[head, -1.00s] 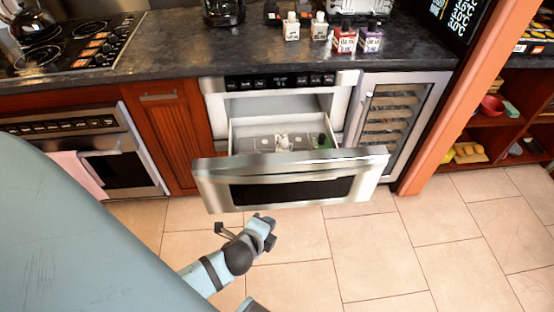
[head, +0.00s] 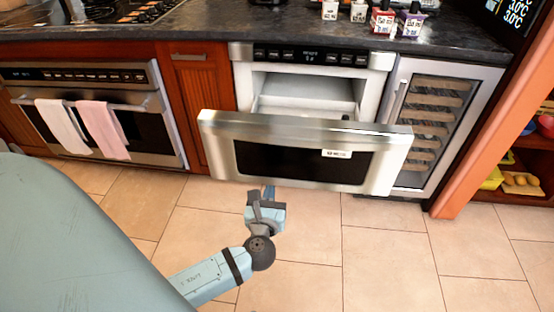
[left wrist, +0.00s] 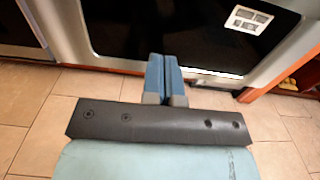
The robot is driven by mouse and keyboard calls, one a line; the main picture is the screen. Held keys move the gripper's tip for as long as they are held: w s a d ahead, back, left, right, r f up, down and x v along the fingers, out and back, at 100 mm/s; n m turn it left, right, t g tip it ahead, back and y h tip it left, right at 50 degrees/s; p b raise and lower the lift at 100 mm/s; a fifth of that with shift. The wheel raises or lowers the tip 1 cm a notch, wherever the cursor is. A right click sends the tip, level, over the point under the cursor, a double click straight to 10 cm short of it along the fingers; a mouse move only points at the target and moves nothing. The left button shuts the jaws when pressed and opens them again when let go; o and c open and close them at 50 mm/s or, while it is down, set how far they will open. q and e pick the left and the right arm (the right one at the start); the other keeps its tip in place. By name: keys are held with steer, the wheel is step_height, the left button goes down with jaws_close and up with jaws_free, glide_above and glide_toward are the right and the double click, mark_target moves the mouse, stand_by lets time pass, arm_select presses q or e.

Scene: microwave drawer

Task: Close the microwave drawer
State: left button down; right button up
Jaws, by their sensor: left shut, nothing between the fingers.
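The microwave drawer (head: 305,150) is pulled out from its steel housing (head: 310,57) under the counter. Its steel front has a dark window and a small white label. My left gripper (head: 269,192) is in front of and just below the drawer front's lower edge, left of its middle. In the left wrist view, its blue fingers (left wrist: 164,75) are together with nothing between them, and they point at the dark drawer window (left wrist: 190,35). I cannot tell whether the fingertips touch the drawer front. My right gripper is not in view.
An oven (head: 95,110) with two towels stands on the left, beside a wooden cabinet (head: 203,110). A wine cooler (head: 435,130) is on the right, beside an orange post (head: 500,120). Small bottles (head: 382,20) stand on the dark counter. The tiled floor (head: 390,260) in front is clear.

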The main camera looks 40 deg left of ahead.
mark_target(278, 150)
arm_select(q)
steer(key=b+x, duration=0.2)
steer(key=x, duration=1)
steer(key=shift+w+a+b, duration=0.2)
steer(key=shift+a+b, duration=0.05)
steer(key=shift+b, duration=0.15)
steer(key=shift+w+a, duration=0.3)
steer(key=shift+w, duration=0.2)
steer(key=shift+w+r, duration=0.1)
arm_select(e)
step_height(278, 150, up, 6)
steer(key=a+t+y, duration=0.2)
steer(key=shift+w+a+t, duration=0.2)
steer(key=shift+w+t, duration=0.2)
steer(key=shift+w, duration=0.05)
arm_select(q)
steer(key=shift+w+a, duration=0.1)
